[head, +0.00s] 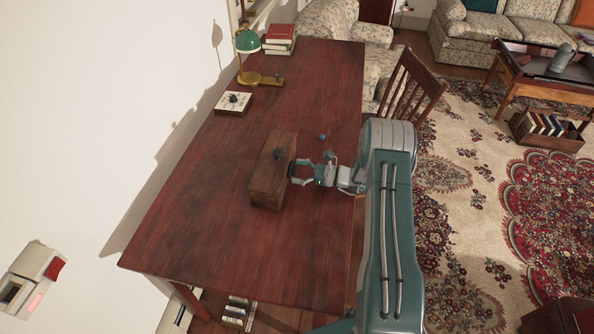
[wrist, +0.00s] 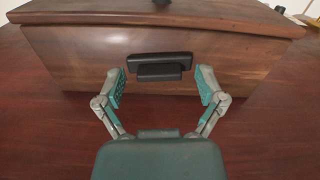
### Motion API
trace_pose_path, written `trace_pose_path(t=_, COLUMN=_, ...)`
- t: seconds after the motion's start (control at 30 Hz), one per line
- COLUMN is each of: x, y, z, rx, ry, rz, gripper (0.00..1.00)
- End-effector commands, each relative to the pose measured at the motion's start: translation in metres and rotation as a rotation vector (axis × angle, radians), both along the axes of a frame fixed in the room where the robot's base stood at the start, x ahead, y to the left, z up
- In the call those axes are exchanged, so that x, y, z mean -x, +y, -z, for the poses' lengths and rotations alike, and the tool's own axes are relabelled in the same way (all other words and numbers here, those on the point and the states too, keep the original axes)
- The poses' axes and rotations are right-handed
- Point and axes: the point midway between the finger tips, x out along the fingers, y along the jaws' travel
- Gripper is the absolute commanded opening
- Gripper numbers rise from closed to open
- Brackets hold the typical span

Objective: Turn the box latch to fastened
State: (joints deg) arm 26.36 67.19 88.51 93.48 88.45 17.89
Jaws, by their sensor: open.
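A brown wooden box (head: 268,178) stands on the dark red wooden table, with a small dark knob (head: 278,154) on its lid. The box fills the upper part of the wrist view (wrist: 220,62). Its near face carries a black latch (wrist: 160,65), a wide bar with a smaller block below it. The lid looks closed. My gripper (wrist: 160,88) is open in front of this face, one finger to each side of the latch and nothing between them. In the head view my gripper (head: 296,171) is at the box's right side. The latch is hidden there.
A small blue ball (head: 322,137) lies on the table behind my gripper. The table's front part is clear. A wooden chair (head: 412,84) stands at the right edge.

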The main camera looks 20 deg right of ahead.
Motion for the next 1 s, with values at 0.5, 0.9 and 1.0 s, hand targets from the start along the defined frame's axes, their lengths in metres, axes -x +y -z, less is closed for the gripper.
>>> trace_pose_path(t=0.5, x=-0.0007, y=0.0011, z=0.0001, rx=0.000, ry=0.000, rz=0.001, gripper=0.06)
trace_pose_path(t=0.9, x=-0.0008, y=0.0010, z=0.0000, rx=0.027, ry=-0.046, rz=0.001, gripper=0.06)
trace_pose_path(t=1.0, x=-0.0008, y=0.0010, z=0.0000, rx=0.052, ry=-0.090, rz=0.001, gripper=0.06)
